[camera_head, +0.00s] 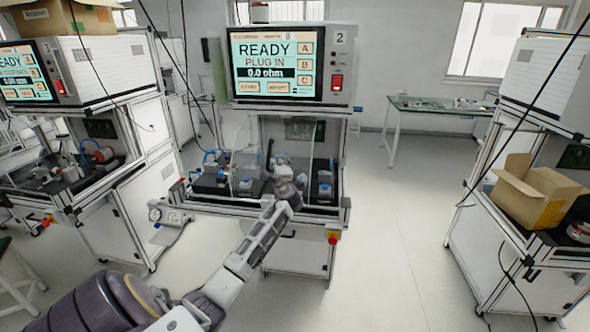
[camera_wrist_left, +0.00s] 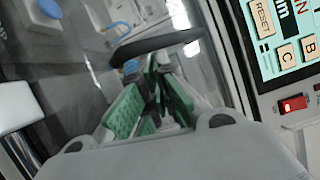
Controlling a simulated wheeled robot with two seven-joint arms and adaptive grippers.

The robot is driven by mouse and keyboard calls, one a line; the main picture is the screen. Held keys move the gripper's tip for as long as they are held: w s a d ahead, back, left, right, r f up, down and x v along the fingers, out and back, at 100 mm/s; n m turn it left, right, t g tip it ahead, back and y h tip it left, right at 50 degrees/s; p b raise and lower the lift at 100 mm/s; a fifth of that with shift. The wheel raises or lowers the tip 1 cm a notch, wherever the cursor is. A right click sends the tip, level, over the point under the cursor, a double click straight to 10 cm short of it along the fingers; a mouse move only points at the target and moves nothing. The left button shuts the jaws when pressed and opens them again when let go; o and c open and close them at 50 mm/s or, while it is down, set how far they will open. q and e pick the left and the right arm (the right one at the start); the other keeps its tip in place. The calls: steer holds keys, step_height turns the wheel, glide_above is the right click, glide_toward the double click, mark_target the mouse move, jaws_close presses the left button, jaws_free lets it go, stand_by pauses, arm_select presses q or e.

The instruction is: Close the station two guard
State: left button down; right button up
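Station two (camera_head: 340,40) stands in the middle of the head view, marked "2". Its clear guard (camera_head: 245,150) shows as see-through panels across the front opening. A dark upright handle (camera_head: 269,155) shows at the opening. My left gripper (camera_head: 281,162) is at the front of the opening, close to this handle. In the left wrist view, a dark curved bar (camera_wrist_left: 155,45), which looks like the guard handle, crosses just beyond the green-padded fingers of my left gripper (camera_wrist_left: 157,72). I cannot tell whether the fingers touch it or how far apart their tips are. My right gripper is out of view.
The station screen (camera_head: 275,62) reads "READY PLUG IN 0.0 ohm". Blue-marked fixtures (camera_head: 325,178) sit inside the opening. Another station (camera_head: 30,75) stands at the left, and a cardboard box (camera_head: 538,195) lies on a bench at the right. The floor (camera_head: 400,230) between is clear.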

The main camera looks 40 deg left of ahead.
mark_target(262, 163)
arm_select(q)
steer(key=s+a, duration=0.2)
steer(key=a, duration=0.1)
steer(key=s+a, duration=0.1)
steer(key=a, duration=0.1)
steer(key=shift+s+a+r+p, duration=0.1)
steer(key=shift+a+p, duration=0.05)
steer(key=shift+p, duration=0.15)
steer(key=s+a, duration=0.1)
steer(key=a, duration=0.1)
steer(key=s+a, duration=0.1)
steer(key=a, duration=0.1)
steer(key=s+a, duration=0.2)
steer(key=a, duration=0.1)
steer(key=shift+p, duration=0.35)
steer(key=shift+s+a, duration=2.25)
steer(key=shift+a, duration=1.45)
steer(key=v, duration=1.2)
steer(key=shift+d, duration=0.15)
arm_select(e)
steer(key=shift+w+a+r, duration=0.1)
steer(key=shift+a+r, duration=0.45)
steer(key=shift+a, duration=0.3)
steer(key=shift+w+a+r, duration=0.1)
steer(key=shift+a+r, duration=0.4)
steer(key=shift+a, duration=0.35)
arm_select(q)
steer(key=shift+w+f, duration=0.1)
steer(key=shift+f, duration=0.15)
